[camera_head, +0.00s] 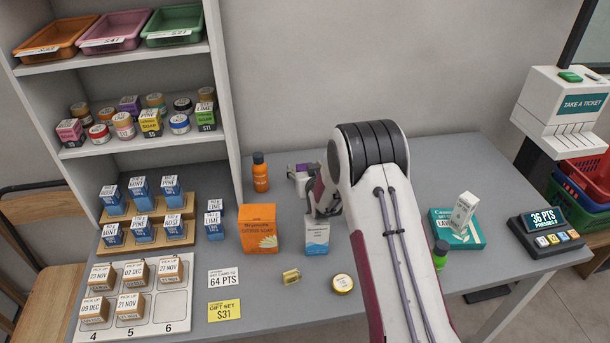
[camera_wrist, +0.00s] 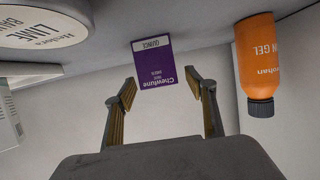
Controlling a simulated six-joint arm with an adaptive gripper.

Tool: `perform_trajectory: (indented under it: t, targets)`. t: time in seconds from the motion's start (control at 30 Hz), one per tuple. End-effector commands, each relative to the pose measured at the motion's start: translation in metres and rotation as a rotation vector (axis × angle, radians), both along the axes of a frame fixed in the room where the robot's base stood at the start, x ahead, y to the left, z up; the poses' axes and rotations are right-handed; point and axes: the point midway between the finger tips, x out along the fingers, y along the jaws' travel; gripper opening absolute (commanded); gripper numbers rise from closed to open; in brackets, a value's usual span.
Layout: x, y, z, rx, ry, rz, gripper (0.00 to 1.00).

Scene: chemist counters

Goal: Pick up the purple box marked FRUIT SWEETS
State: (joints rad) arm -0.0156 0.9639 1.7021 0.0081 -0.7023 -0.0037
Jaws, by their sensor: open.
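In the wrist view a purple box (camera_wrist: 153,63) with a white label and upside-down lettering stands just beyond my fingertips, roughly centred between them. In the head view a small purple patch (camera_head: 301,167) shows at the back of the counter, seemingly the same box, partly hidden. My arm covers most of the gripper there.
An orange bottle (camera_wrist: 257,65) stands right of the purple box in the wrist view. A white round lime tin (camera_wrist: 38,30) is at upper left. An orange box (camera_head: 257,229) and a white-blue box (camera_head: 317,236) stand in front on the counter. The left shelf (camera_head: 140,142) holds jars and boxes.

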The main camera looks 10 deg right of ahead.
Motion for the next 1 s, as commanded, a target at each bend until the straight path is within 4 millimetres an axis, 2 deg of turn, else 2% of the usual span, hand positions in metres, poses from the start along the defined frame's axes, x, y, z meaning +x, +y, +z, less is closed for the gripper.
perform_trajectory:
  t: [0.2, 0.73, 0.87, 0.9, 1.0]
  targets:
    - [0.0084, 0.0000, -0.0036, 0.000, 0.000, 0.000, 0.56]
    - [0.0086, 0.0001, -0.0037, 0.000, 0.000, 0.000, 0.56]
    - [0.0086, 0.0001, -0.0037, 0.000, 0.000, 0.000, 0.22]
    - [0.0086, 0.0001, -0.0037, 0.000, 0.000, 0.000, 0.17]
    - [0.0086, 0.0001, -0.0037, 0.000, 0.000, 0.000, 0.17]
